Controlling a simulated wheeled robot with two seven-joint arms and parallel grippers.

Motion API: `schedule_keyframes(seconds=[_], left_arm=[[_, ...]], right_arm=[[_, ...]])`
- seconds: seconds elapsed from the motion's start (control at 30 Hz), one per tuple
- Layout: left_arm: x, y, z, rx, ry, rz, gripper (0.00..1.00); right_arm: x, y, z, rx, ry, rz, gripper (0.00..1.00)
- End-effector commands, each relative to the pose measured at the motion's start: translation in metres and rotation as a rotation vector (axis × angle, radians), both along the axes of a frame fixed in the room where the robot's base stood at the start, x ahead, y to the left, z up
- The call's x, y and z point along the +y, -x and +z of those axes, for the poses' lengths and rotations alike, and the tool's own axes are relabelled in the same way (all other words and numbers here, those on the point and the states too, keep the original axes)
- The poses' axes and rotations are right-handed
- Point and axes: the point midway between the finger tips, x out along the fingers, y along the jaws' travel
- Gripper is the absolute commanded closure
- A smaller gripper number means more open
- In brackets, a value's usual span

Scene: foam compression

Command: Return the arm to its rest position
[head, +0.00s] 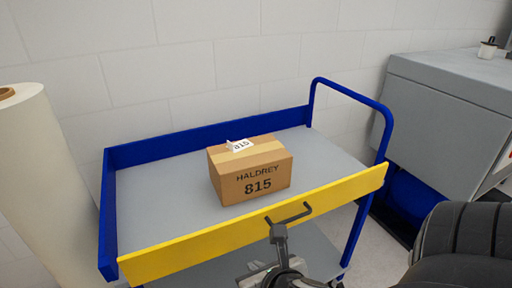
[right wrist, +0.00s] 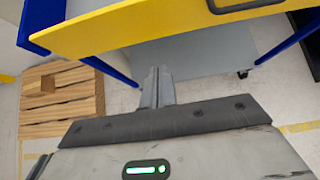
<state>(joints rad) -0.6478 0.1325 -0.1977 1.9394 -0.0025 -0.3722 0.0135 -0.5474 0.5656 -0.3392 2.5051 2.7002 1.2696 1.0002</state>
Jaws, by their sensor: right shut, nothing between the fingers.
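My right gripper (head: 278,233) is in front of the cart's yellow front panel in the head view, just below its dark handle (head: 289,213). In the right wrist view its fingers (right wrist: 157,72) are shut together with nothing between them, apart from the handle at the top right. The cardboard box (head: 250,172), marked HALDREY 815, stands closed on the grey cart deck (head: 160,205), with a white 815 label on top. My left gripper does not show.
The cart has a yellow front panel (head: 165,251) and blue rails. A white roll (head: 45,170) stands at the left and a grey machine (head: 445,105) at the right. A wooden pallet (right wrist: 60,98) lies on the floor in the right wrist view.

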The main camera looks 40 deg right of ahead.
Motion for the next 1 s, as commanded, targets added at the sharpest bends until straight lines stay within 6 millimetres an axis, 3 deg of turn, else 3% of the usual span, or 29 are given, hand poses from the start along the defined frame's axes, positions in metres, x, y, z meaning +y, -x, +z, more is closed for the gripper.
schedule_keyframes(seconds=[0.3, 0.47, 0.6, 0.77, 0.87, 1.0], left_arm=[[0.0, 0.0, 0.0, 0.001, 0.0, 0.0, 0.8], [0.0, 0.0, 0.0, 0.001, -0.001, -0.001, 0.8], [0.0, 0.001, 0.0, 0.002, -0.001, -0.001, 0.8], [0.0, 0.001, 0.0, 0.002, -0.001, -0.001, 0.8], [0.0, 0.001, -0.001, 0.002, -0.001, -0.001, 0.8], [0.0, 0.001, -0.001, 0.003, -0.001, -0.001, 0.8]], right_arm=[[-0.002, -0.003, 0.003, -0.025, 0.026, 0.007, 1.0], [-0.015, -0.027, 0.024, -0.19, 0.256, 0.079, 1.0], [-0.013, -0.049, 0.056, -0.369, 0.662, 0.235, 1.0], [0.019, -0.058, 0.072, -0.471, 1.199, 0.489, 1.0], [0.049, -0.058, 0.061, -0.471, 1.539, 0.692, 1.0], [0.089, -0.051, 0.014, -0.394, 1.992, 1.04, 1.0]])
